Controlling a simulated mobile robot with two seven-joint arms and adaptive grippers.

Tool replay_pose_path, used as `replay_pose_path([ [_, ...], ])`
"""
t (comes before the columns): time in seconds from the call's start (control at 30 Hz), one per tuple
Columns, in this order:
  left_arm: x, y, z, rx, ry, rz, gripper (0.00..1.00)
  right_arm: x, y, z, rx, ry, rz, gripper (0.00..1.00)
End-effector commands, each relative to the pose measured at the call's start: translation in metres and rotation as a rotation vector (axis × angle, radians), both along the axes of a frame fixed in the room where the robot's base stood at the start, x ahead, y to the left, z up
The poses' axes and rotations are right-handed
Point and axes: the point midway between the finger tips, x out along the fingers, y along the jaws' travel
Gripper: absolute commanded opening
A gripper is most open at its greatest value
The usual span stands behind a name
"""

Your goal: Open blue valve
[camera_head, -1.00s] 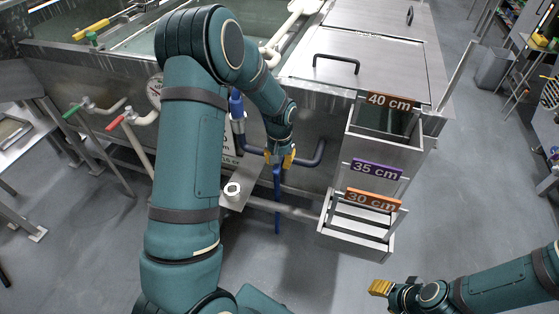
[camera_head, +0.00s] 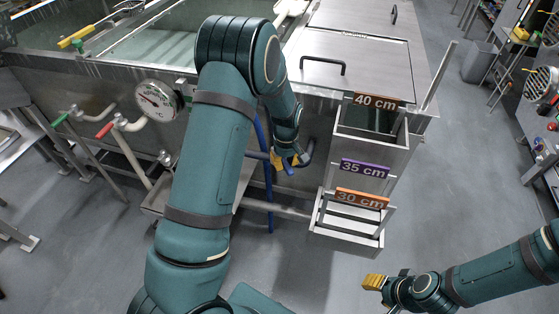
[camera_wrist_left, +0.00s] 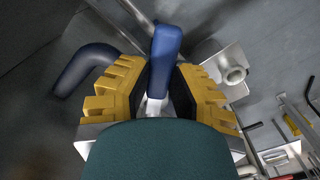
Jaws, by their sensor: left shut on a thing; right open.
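The blue valve's handle (camera_wrist_left: 166,45) stands upright between the yellow fingers of my left gripper (camera_wrist_left: 157,80) in the left wrist view. The fingers are shut on it, and a pale stem shows below it. In the head view my left gripper (camera_head: 288,163) is at the tank's front, left of the stepped metal boxes, and largely hides the handle. A blue pipe (camera_wrist_left: 84,68) bends beside the left finger. My right gripper (camera_head: 374,282) is at the lower right in the head view, open and away from the valve.
Stepped metal boxes with 40 cm (camera_head: 376,101), 35 cm and 30 cm signs stand right of my left gripper. A round gauge (camera_head: 156,100), a red-handled valve (camera_head: 105,130) and a green-handled valve (camera_head: 61,119) are left.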

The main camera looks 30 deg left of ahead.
Motion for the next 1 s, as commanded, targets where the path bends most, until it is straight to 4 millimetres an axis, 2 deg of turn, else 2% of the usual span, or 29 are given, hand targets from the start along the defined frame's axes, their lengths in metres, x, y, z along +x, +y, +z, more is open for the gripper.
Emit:
replay_pose_path([
  [0.2, 0.01, -0.008, -0.001, 0.0, 0.007, 0.183, 0.0, -0.002, 0.0, 0.011, 0.001, 0.005, 0.001, 0.47],
  [0.5, 0.021, -0.013, -0.002, 0.0, 0.007, 0.36, 0.0, -0.004, 0.0, 0.019, 0.001, 0.009, 0.002, 0.47],
  [1.0, 0.026, -0.014, -0.002, -0.002, 0.005, 0.442, 0.0, -0.004, 0.0, 0.022, 0.001, 0.01, 0.002, 0.47],
])
